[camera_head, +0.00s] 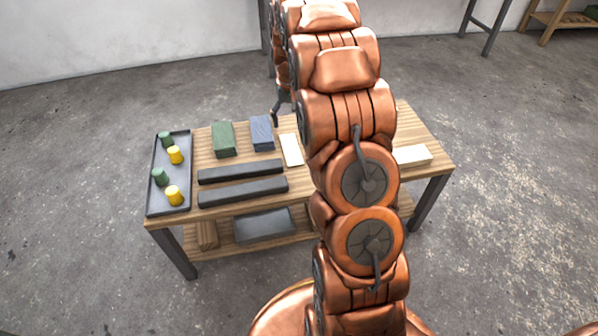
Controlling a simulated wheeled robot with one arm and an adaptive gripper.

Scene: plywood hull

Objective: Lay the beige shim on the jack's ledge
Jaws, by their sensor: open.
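A flat beige shim (291,150) lies on the wooden table, just left of my arm. My gripper (281,107) shows only in part, as dark fingers above the table's back edge, near the far end of the shim. It is open, and nothing shows between its fingers. I cannot make out the jack or its ledge; my arm hides the middle right of the table. A pale cream block (412,156) lies right of my arm, and I cannot tell whether it belongs to the jack.
A green block (223,139) and a blue block (262,133) stand left of the shim. Two dark bars (242,190) lie in front. A grey tray (155,200) at the left holds green and yellow pieces. A lower shelf holds a dark tray (264,225).

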